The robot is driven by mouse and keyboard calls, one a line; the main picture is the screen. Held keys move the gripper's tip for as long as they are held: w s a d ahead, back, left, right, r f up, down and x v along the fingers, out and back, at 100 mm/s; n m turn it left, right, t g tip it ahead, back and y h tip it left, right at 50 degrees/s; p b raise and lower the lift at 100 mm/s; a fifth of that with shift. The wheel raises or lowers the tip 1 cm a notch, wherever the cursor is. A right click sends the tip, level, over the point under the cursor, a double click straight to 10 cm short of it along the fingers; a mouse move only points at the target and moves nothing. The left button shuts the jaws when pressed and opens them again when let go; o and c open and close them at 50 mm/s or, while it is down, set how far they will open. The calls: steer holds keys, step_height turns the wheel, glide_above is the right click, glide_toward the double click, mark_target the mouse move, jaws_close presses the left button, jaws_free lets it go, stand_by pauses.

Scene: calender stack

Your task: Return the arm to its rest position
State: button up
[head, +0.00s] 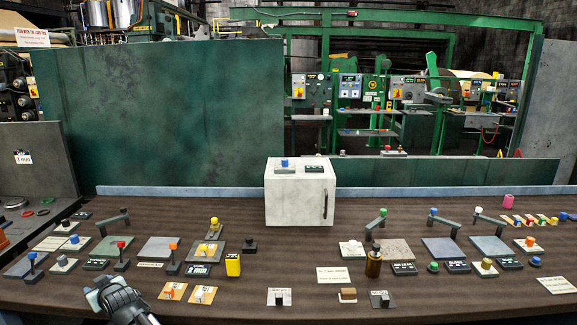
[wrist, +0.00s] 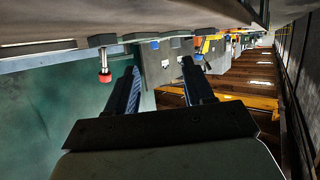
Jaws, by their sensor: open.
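My gripper (head: 118,297) is low at the left of the head view, at the front of the brown bench (head: 300,255). In the wrist view its two dark fingers (wrist: 160,72) stand apart with nothing between them. No held object shows in either view. Part of my arm runs down out of the bottom edge of the head view.
A white cabinet (head: 300,200) stands at the bench's back middle. Levers, knobs and plates fill both sides; a yellow block (head: 233,265) and brown bottle (head: 374,262) stand up. Orange switch plates (head: 173,291) lie right of my gripper. A red-tipped knob (wrist: 104,72) shows near the fingers.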

steer(key=s+d+f+y, duration=0.1)
steer(key=s+d+f, duration=0.1)
steer(key=s+f, duration=0.6)
steer(key=s+d+f+m+g+h, duration=0.1)
steer(key=d+f+m+g+h, duration=0.15)
steer(key=d+f, duration=1.05)
steer(key=s+d+f+m+g+h, duration=0.15)
steer(key=d+f+h, duration=0.25)
steer(key=d+f, duration=0.9)
steer(key=s+d+f+m+g+h, duration=0.15)
steer(key=d+f+h, duration=0.45)
steer(key=d, duration=1.2)
steer(key=s+d+f+m+g, duration=0.2)
steer(key=s+d+f+g, duration=0.1)
steer(key=s+d+f, duration=0.4)
steer(key=s+d+f+m+g, duration=0.15)
steer(key=s+d, duration=0.25)
steer(key=d, duration=0.5)
steer(key=s+d+f+m+g, duration=0.1)
steer(key=s+d+g, duration=0.1)
steer(key=s+d, duration=0.2)
steer(key=s+d+m+g, duration=0.1)
steer(key=s+d+g, duration=0.2)
steer(key=s, duration=0.7)
steer(key=shift+s+d+f, duration=0.25)
steer(key=shift+d+f, duration=0.15)
steer(key=shift+d, duration=0.55)
steer(key=shift+y, duration=0.25)
